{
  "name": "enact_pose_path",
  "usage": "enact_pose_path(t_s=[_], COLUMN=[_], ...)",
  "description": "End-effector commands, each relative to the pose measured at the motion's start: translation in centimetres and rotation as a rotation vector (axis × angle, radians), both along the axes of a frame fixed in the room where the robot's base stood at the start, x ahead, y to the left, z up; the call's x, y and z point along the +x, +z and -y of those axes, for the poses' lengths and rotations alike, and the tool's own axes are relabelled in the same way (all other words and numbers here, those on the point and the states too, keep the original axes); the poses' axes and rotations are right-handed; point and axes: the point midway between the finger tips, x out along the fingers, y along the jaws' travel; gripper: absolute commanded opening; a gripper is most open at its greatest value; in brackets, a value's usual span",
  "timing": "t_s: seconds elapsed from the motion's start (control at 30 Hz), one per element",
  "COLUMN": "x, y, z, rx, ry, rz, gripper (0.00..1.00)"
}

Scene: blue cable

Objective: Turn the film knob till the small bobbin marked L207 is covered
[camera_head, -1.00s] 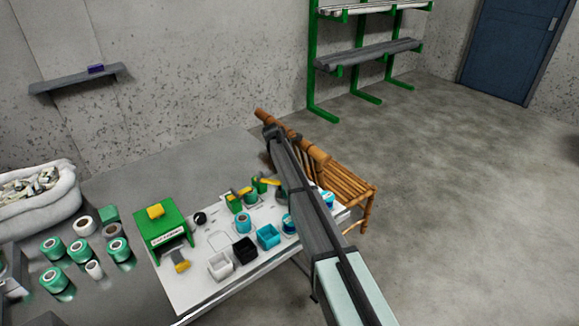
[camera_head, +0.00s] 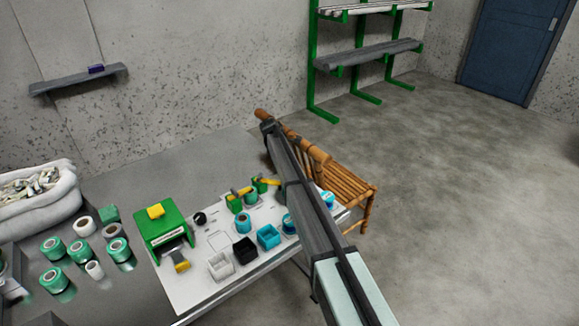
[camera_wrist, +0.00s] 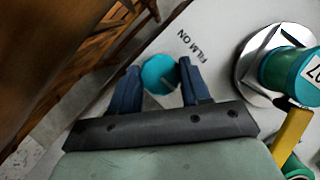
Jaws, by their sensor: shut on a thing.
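The round teal film knob (camera_wrist: 159,73) sits on the pale panel in the wrist view, beside the printed words FILM ON. My gripper (camera_wrist: 158,80) has one dark blue finger on each side of the knob and is shut on it. A teal-green bobbin (camera_wrist: 290,70) stands on a silver plate at the right; its white label is cut off by the picture edge and only the end, 07, reads. No cover shows over the visible part of the bobbin. In the head view my arm crosses the table's right side, and I cannot make out the knob or the fingers there.
A yellow lever (camera_wrist: 292,135) stands close to the right of my gripper. On the white tabletop are a green box (camera_head: 163,226), a black bin (camera_head: 244,250) and a blue bin (camera_head: 268,236). Several green bobbins stand at the left. A bamboo bench (camera_head: 345,186) is behind the table.

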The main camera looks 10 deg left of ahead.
Motion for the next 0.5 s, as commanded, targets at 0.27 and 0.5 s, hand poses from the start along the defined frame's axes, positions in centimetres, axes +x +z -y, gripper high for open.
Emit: enact_pose_path(t_s=[0.27,0.5], x=[0.22,0.19], y=[-0.02,-0.02], z=[-0.1,-0.11], rx=[0.001,0.001], ry=[-0.195,-0.294], rz=[0.0,-0.001], gripper=[0.16,0.16])
